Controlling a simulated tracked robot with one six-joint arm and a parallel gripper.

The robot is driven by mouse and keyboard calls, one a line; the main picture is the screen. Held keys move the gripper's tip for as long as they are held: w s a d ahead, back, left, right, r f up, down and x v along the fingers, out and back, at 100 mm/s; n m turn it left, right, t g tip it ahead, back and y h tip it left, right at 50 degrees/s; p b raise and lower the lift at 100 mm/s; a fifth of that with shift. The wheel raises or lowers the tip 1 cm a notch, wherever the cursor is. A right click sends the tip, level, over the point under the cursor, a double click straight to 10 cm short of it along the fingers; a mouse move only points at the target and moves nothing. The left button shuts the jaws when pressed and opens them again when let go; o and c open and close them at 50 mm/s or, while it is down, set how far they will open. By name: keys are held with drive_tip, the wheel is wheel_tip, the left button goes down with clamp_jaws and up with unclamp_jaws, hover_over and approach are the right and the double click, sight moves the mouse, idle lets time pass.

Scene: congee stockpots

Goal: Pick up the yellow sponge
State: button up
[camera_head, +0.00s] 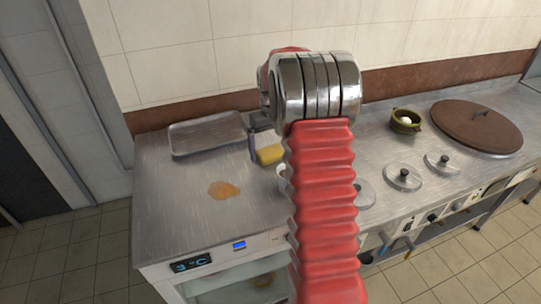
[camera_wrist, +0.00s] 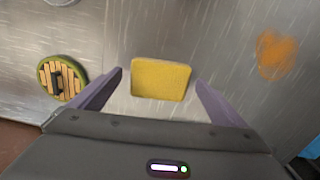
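The yellow sponge (camera_head: 270,154) lies on the steel counter behind my arm in the head view, partly hidden by the arm. In the wrist view the sponge (camera_wrist: 161,79) shows whole, as a yellow block between and slightly beyond the fingertips. My gripper (camera_wrist: 160,80) is open, with one purple-grey finger on each side of the sponge and a gap to both. No contact shows. In the head view most of the gripper is hidden behind my red arm.
A metal tray (camera_head: 207,133) lies left of the sponge at the wall. An orange-brown stain (camera_head: 224,190) marks the counter in front. A round green-rimmed object with a slatted top (camera_wrist: 63,78) sits left in the wrist view. Round lids (camera_head: 403,176) and a large brown lid (camera_head: 476,126) lie right.

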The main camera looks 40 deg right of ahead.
sight(272, 152)
drive_tip(key=c, duration=1.1)
drive_tip(key=shift+o, duration=0.2)
drive_tip(key=shift+r, duration=0.15)
wheel_tip(272, 152, up, 10)
drive_tip(key=o, duration=0.5)
drive_tip(key=shift+c, duration=0.2)
drive_tip(key=c, duration=0.4)
drive_tip(key=shift+o, duration=0.2)
drive_tip(key=shift+s, duration=0.1)
